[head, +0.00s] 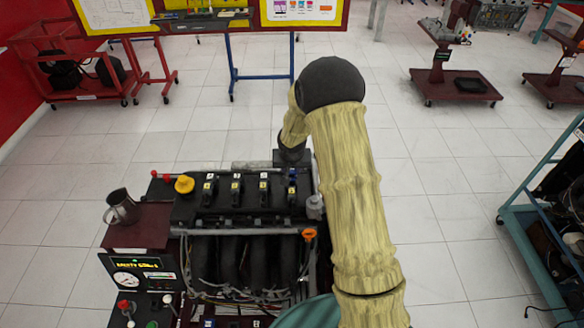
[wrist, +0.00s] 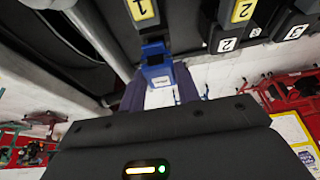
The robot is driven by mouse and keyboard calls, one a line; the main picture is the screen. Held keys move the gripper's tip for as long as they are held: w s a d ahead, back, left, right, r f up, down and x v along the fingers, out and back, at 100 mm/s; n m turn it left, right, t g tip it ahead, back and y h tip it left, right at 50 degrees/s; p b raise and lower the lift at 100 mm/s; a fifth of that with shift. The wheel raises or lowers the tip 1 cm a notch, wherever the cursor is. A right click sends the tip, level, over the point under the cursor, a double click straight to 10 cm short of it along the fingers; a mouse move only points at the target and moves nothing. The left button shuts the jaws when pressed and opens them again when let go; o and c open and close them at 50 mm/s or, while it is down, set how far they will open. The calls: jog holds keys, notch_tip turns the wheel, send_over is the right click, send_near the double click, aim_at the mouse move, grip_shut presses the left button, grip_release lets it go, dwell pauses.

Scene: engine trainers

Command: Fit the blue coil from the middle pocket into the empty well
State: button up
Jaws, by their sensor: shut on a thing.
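The blue coil (wrist: 158,76) has a white label and sits between the two dark fingers of my gripper (wrist: 160,92), which is shut on it. It points up the wrist picture to the engine cover, beside the yellow number 1 plate (wrist: 140,9). In the head view a small blue part of the coil (head: 292,172) shows at the right end of the coil row on the engine (head: 185,212). My gripper (head: 291,155) is above it, partly behind my arm. The well under the coil is hidden, so I cannot tell how deep the coil sits.
Black coils with yellow number plates (head: 236,188) stand left of the blue one; one marked 2 (wrist: 225,42) is close by in the wrist view. A yellow cap (head: 184,184), a metal mug (head: 121,208) and a gauge panel (head: 140,278) are farther left. Tiled floor lies behind.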

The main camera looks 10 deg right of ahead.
jog(key=shift+f, duration=0.35)
jog(key=shift+a, duration=0.1)
jog(key=shift+s+f+b, duration=0.1)
jog(key=shift+f+b, duration=0.15)
jog(key=shift+b, duration=0.2)
jog(key=shift+f, duration=0.25)
jog(key=shift+f+b, duration=0.75)
jog(key=shift+b, duration=0.25)
jog(key=o, duration=1.5)
jog(key=shift+c, duration=0.2)
jog(key=shift+r, duration=0.1)
